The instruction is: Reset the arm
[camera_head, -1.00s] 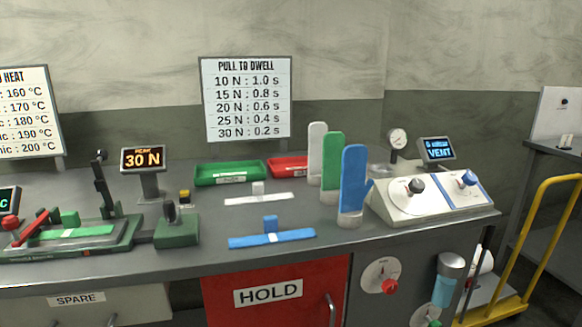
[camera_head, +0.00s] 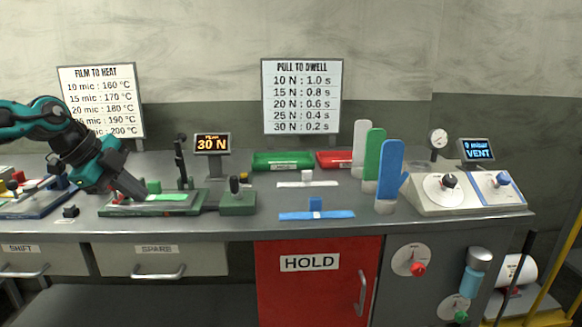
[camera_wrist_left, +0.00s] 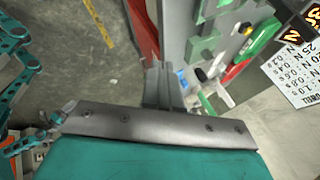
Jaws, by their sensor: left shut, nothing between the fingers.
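My left arm, teal and black, comes in from the left in the head view. Its gripper (camera_head: 136,192) is shut and empty, in front of or over the left part of a green bench device (camera_head: 185,208). I cannot tell whether it touches the device. A black upright post (camera_head: 181,160) stands at the device's back right. In the left wrist view the shut fingers (camera_wrist_left: 164,85) point toward the bench, which looks tilted there. My right gripper is not in view.
A display (camera_head: 212,142) reads 30 N. Green (camera_head: 283,168) and red trays stand at the back. White, green and blue upright paddles (camera_head: 390,172) stand right of centre beside a dial console (camera_head: 450,200). The front edge near the blue strip (camera_head: 317,215) is clear.

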